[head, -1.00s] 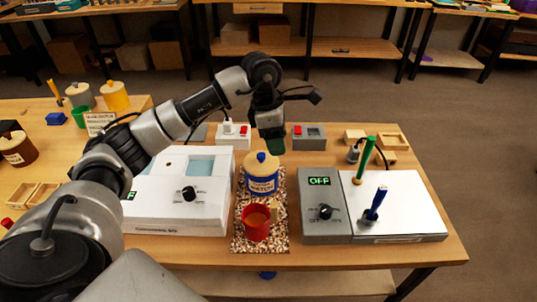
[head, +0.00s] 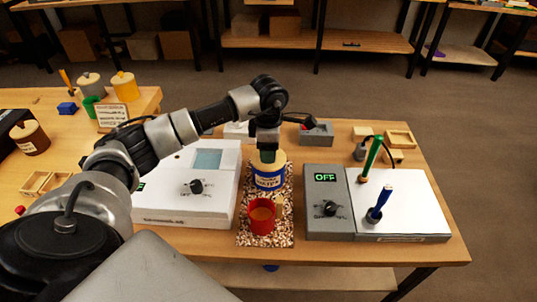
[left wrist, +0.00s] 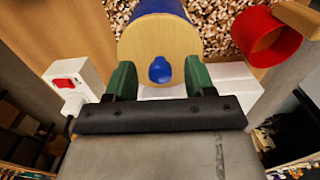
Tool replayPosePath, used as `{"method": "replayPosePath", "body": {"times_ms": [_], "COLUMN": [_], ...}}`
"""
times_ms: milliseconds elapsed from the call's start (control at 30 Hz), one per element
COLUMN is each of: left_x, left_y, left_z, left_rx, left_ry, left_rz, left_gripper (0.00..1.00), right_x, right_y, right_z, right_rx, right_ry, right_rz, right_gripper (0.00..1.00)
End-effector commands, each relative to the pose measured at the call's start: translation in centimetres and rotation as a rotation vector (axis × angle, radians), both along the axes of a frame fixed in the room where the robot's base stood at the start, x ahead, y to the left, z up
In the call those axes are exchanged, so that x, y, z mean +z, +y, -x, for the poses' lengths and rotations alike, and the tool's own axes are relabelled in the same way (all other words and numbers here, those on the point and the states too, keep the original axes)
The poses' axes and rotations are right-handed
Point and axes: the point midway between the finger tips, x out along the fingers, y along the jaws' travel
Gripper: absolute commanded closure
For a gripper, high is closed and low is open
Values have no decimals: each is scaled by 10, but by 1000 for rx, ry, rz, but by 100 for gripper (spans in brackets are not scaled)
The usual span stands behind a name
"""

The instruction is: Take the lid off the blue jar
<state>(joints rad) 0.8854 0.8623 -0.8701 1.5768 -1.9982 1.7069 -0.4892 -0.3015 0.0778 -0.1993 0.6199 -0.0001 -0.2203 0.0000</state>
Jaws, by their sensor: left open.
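The blue jar (head: 268,181) with a white label stands upright on a speckled mat (head: 284,226). Its pale wooden lid (left wrist: 150,40) is on it, with a blue knob (left wrist: 159,70) in the middle. My left gripper (head: 267,153) points down over the lid and hides the knob in the head view. In the left wrist view its green fingers are open, one on each side of the knob, with gaps between. I cannot tell whether the fingertips touch the lid. My right gripper is not in view.
A red mug (head: 261,215) stands just in front of the jar. A white box with a dial (head: 190,208) is on the left, a grey control box (head: 327,204) on the right. A grey box with a red switch (head: 317,134) is behind.

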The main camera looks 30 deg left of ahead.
Motion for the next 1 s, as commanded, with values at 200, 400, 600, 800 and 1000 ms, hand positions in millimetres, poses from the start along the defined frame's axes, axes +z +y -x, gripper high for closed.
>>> {"method": "replayPosePath", "body": {"times_ms": [200, 400, 600, 800, 1000], "left_x": [-9, -9, -9, -9, -5], "left_y": [0, 0, 0, 0, 0], "left_z": [0, 0, 0, 0, -1], "left_rx": [-1, -1, 0, 0, 0], "left_ry": [-1, -1, -1, -2, -4], "left_rz": [0, 0, 0, 0, 0], "left_gripper": [46, 58, 89, 100, 100], "right_x": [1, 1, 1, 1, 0], "right_y": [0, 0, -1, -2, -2], "right_z": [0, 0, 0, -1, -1], "right_rx": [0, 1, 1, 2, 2], "right_ry": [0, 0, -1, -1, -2], "right_rz": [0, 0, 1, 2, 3], "right_gripper": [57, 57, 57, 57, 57]}}
